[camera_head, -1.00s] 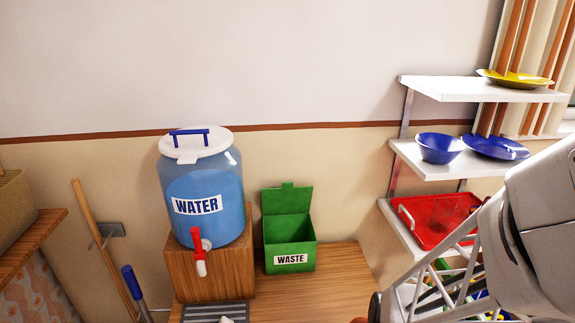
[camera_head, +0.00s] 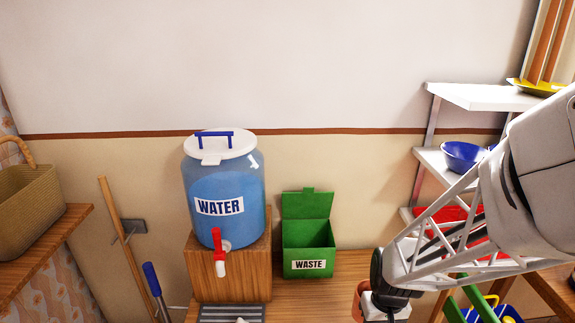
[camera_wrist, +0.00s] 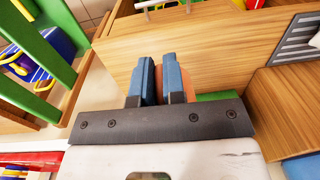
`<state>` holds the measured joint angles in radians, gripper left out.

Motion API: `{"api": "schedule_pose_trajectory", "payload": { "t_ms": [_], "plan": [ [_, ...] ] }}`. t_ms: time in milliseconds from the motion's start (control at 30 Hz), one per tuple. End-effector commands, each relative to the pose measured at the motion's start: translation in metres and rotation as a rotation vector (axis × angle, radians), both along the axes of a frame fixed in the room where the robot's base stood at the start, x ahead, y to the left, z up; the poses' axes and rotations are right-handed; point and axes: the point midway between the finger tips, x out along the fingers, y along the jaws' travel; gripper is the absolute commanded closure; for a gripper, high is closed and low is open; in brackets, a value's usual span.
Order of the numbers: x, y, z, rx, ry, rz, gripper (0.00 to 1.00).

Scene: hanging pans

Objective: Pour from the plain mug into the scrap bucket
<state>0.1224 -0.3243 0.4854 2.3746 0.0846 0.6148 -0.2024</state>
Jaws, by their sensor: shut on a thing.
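My gripper (camera_head: 378,302) is at the bottom of the head view, right of centre. In the wrist view its two blue fingers (camera_wrist: 159,82) are shut on a plain orange-brown mug (camera_wrist: 183,88), mostly hidden behind them. A sliver of the mug (camera_head: 357,300) also shows in the head view. Its contents and tilt cannot be told. A green open-lidded box labelled WASTE (camera_head: 308,248), apparently the scrap bucket, stands on the wooden counter. My gripper is in front and to the right of it, apart from it. Its inside bottom is hidden.
A blue WATER dispenser (camera_head: 222,180) with a red tap sits on a wooden block (camera_head: 235,280), left of the box. A grey drip grate (camera_head: 232,313) lies before it. White shelves (camera_head: 480,97) stand at right. The counter (camera_head: 330,290) by the box looks clear.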

Motion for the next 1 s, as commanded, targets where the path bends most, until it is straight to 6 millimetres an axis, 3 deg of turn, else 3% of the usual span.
{"api": "schedule_pose_trajectory", "payload": {
  "t_ms": [400,1000],
  "plan": [
    [0.090,0.028,0.063,-0.008,-0.001,-0.104,1.00],
    [0.197,0.090,0.163,-0.019,0.003,-0.261,1.00]
  ]
}}
